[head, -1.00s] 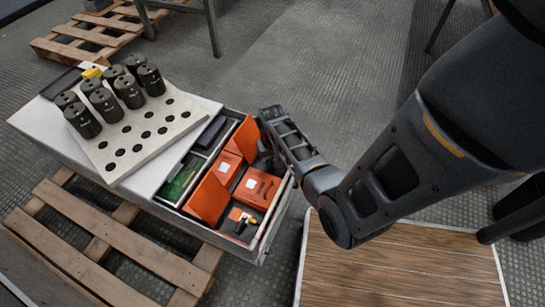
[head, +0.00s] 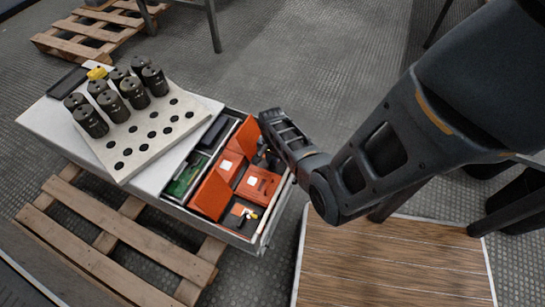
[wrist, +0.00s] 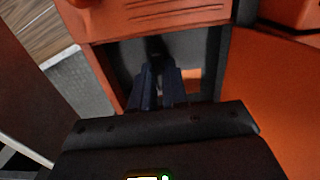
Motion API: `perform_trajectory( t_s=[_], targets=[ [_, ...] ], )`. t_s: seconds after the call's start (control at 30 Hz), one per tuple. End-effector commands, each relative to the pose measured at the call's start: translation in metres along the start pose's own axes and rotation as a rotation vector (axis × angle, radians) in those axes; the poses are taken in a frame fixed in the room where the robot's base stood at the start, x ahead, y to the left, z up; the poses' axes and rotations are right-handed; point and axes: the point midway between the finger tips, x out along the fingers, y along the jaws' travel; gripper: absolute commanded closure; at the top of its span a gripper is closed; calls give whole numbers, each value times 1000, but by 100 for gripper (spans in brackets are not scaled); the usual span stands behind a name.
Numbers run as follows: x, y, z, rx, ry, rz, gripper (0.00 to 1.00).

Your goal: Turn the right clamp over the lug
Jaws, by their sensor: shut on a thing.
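The open drawer (head: 262,238) holds orange blocks (head: 263,186) with narrow recesses. My gripper (head: 264,156) reaches down into the drawer's far right part. In the wrist view my gripper's fingers (wrist: 158,80) point into a dark recess beside an orange block (wrist: 155,20). They are closed on a small dark part, which seems to be the right clamp (wrist: 155,47); it is mostly hidden in shadow. I cannot make out the lug by my gripper.
The white cabinet top (head: 50,120) carries a pale holed board (head: 140,160) with several black cylinders (head: 132,92). A green circuit board (head: 185,178) lies in the drawer's left part. Pallets (head: 115,240) and a wooden platform (head: 390,265) flank the cabinet.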

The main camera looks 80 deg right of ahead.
Motion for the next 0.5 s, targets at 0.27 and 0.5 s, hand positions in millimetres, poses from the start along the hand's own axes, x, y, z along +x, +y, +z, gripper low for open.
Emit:
perform_trajectory(
  t_s=[0.27, 0.5],
  targets=[
    [0, 0, 0, 41, 0, 0, 100],
    [1, 0, 0, 43, 0, 0, 100]
  ],
)
